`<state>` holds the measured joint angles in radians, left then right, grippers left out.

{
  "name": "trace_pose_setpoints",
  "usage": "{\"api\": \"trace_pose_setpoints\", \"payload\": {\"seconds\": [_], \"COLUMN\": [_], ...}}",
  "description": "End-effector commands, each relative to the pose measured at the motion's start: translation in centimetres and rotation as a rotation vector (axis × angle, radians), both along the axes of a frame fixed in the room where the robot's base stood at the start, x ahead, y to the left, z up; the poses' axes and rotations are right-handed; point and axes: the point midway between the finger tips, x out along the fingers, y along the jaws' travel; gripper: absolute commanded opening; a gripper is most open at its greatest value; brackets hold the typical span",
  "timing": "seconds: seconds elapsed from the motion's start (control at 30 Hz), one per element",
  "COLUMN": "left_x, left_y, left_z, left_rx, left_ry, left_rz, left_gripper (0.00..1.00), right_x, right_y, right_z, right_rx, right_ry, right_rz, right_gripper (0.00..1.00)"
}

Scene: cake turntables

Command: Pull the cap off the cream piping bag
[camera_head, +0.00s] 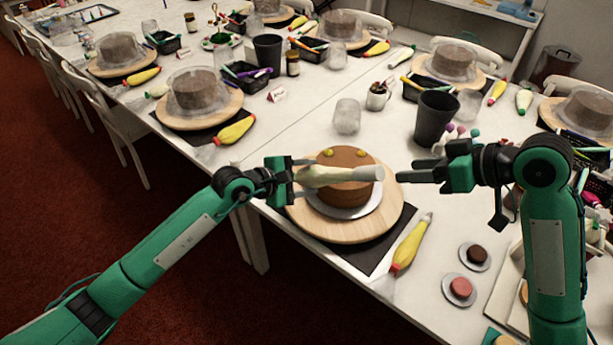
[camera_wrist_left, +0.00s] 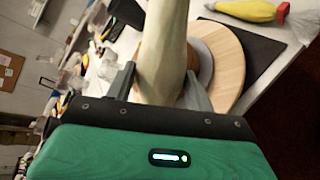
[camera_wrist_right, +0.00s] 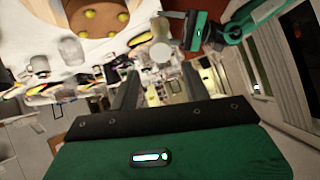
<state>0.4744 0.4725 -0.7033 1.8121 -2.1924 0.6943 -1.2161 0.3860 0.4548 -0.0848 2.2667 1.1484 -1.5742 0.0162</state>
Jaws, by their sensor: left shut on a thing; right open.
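The cream piping bag (camera_head: 327,176) lies level in the air in front of the brown cake (camera_head: 345,196). My left gripper (camera_head: 297,174) is shut on its body; the bag also shows between the fingers in the left wrist view (camera_wrist_left: 163,55). The cap (camera_head: 376,173) is at the bag's right end and points at my right gripper. My right gripper (camera_head: 416,170) is open and empty, a short gap to the right of the cap. In the right wrist view the cap end (camera_wrist_right: 161,52) faces the camera, beyond the fingers (camera_wrist_right: 150,88).
The cake stands on a wooden turntable (camera_head: 305,218) over a dark mat (camera_head: 378,262). A yellow piping bag (camera_head: 411,245) lies to its right, near two small plates (camera_head: 459,290). A dark cup (camera_head: 436,117) and a clear glass (camera_head: 347,117) stand behind.

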Motion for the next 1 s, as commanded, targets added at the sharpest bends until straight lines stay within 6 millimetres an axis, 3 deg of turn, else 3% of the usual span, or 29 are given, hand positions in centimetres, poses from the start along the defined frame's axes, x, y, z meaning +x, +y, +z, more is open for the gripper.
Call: {"api": "trace_pose_setpoints", "payload": {"seconds": [0.6,1.0], "left_x": [0.0,0.0], "left_y": [0.0,0.0], "left_z": [0.1,0.1], "left_rx": [-0.002,-0.002], "left_ry": [-0.001,-0.001], "left_rz": [0.0,0.0], "left_gripper": [0.41,0.41], "right_x": [3.2,3.8], "right_y": [5.1,6.2], "right_z": [-4.2,-5.0], "right_rx": [0.0,0.0], "right_ry": [-0.001,-0.002], "right_rz": [0.001,0.0], "right_gripper": [0.48,0.48]}}
